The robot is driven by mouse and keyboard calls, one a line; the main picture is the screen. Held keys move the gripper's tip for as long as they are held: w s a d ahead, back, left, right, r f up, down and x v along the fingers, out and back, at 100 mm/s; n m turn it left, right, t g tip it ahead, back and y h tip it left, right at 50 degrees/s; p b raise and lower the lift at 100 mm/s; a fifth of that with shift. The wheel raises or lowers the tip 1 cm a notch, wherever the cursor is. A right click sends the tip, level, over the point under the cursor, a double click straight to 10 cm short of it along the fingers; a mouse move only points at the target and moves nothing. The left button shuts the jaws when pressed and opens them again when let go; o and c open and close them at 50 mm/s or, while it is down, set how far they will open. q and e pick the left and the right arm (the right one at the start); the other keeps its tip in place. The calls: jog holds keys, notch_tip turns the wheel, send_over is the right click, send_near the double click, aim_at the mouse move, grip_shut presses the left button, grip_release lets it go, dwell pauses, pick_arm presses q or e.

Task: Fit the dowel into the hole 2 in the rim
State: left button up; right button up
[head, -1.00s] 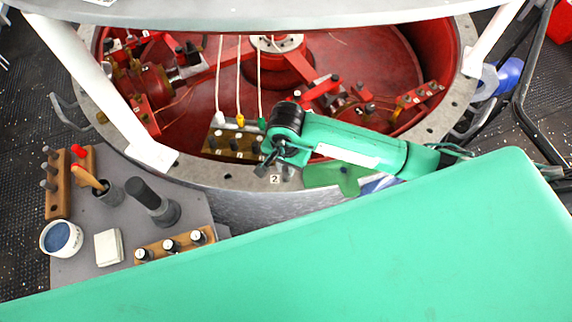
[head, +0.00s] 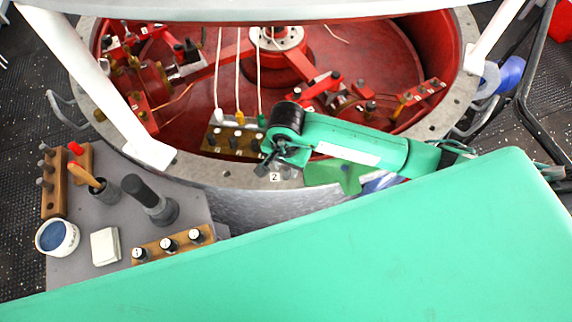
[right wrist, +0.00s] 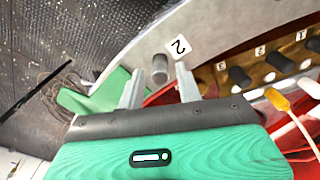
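The dowel (right wrist: 160,68) is a short grey cylinder in the right wrist view. It stands at the pale metal rim (right wrist: 128,66), beside the label 2 (right wrist: 179,46); how deep it sits in the hole cannot be seen. My right gripper (right wrist: 160,82) has one finger on each side of the dowel, with a visible gap on both sides, so it is open. In the head view my right gripper (head: 268,160) is over the front rim (head: 225,178), just above the label 2 (head: 275,177). The dowel is not clearly visible there. My left gripper is out of view.
Inside the red drum (head: 330,60), a block with white, yellow and green plugs (head: 232,142) stands close to my gripper, cables rising. A grey side table (head: 90,225) at left holds wooden peg blocks, a cup and a dark-handled tool. White posts (head: 105,85) flank the drum.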

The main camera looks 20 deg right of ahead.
jog(key=shift+o, duration=0.4)
jog(key=shift+r, duration=0.3)
notch_tip(320, 180, up, 13)
jog(key=b, duration=0.3)
jog(key=shift+r, duration=0.15)
